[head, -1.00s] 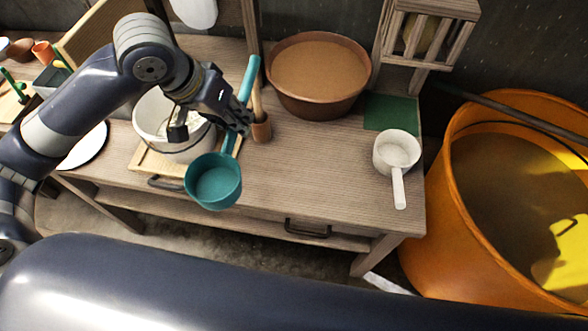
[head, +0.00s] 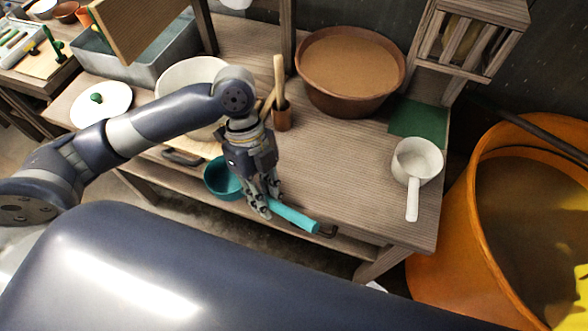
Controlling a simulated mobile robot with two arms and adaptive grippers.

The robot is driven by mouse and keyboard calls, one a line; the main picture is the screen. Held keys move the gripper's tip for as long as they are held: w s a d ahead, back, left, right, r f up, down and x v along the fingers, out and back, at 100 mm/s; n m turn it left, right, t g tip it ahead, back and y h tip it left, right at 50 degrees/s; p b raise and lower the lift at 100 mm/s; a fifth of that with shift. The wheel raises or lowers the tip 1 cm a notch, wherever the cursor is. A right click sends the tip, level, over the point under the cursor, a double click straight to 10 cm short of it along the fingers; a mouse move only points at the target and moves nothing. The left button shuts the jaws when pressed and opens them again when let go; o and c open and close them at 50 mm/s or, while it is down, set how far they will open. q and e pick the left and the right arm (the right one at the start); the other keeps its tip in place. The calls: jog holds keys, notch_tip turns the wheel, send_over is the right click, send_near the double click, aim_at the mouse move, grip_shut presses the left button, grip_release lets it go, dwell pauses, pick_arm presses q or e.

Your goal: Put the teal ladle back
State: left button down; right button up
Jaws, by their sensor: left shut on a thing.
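The teal ladle has its round cup (head: 222,178) at the left and its handle (head: 294,215) pointing right and toward me. My left gripper (head: 262,203) is shut on the ladle's handle near the cup and holds it at the front edge of the wooden table (head: 330,165). The gripper covers part of the handle between cup and free end. I cannot tell exactly how high the ladle is above the table. My right gripper is not in view.
A white ladle (head: 416,165) lies at the table's right. A brown basin (head: 350,68), a green mat (head: 420,119), a brown cup with wooden tools (head: 282,112) and a white bucket (head: 190,75) stand behind. An orange tub (head: 455,235) is at the right.

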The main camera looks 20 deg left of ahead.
pick_arm(q)
jog(key=shift+s+d+f+m, duration=0.15)
jog(key=shift+s+d+m, duration=0.05)
jog(key=shift+m, duration=0.2)
jog(key=shift+w+d, duration=0.25)
jog(key=shift+d, duration=0.05)
jog(key=shift+w+d+f+p, duration=0.75)
jog(key=shift+w+d+f, duration=0.05)
jog(key=shift+w+d, duration=0.95)
jog(key=shift+w+d+f+p, duration=0.75)
jog(key=shift+w+d+f, duration=0.05)
jog(key=shift+w+d, duration=0.95)
jog(key=shift+w+d+f+p, duration=0.75)
jog(key=shift+w+d+f, duration=0.05)
jog(key=shift+w+d, duration=0.95)
jog(key=shift+f, duration=0.15)
